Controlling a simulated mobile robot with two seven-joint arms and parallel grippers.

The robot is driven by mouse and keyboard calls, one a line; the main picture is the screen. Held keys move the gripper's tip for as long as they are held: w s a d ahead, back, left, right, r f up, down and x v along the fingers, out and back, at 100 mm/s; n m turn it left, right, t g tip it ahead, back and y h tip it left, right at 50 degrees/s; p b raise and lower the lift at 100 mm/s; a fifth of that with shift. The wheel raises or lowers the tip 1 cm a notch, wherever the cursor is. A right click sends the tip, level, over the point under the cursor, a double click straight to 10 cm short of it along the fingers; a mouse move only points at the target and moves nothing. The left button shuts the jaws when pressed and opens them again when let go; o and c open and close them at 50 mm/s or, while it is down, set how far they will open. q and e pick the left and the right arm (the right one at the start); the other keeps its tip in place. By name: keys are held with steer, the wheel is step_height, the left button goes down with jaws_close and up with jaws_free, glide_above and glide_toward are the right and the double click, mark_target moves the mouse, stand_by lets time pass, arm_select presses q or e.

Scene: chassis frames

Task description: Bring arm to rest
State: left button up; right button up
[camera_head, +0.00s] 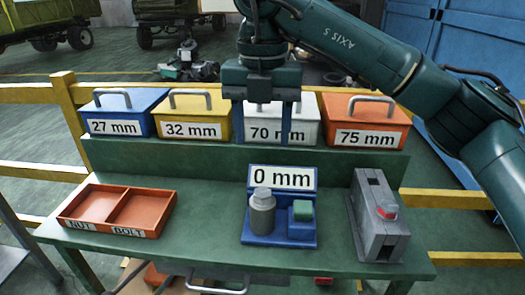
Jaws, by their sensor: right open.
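My right arm (395,65) comes in from the right, high in the view. My right gripper (263,130) points down in front of the white 70 mm box (309,108). Its two fingers are apart and I see nothing held between them. It partly hides the white box and its label. My left gripper is not in view.
Blue (143,102), yellow (219,102) and orange-red (393,116) labelled boxes share the raised shelf. Below, the green bench (205,225) bears a red NUT/BOLT tray (70,210), a blue 0 mm stand (275,239) with a grey bottle-like part (262,216), and a grey block (384,244).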

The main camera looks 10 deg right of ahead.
steer(key=shift+r, duration=0.55)
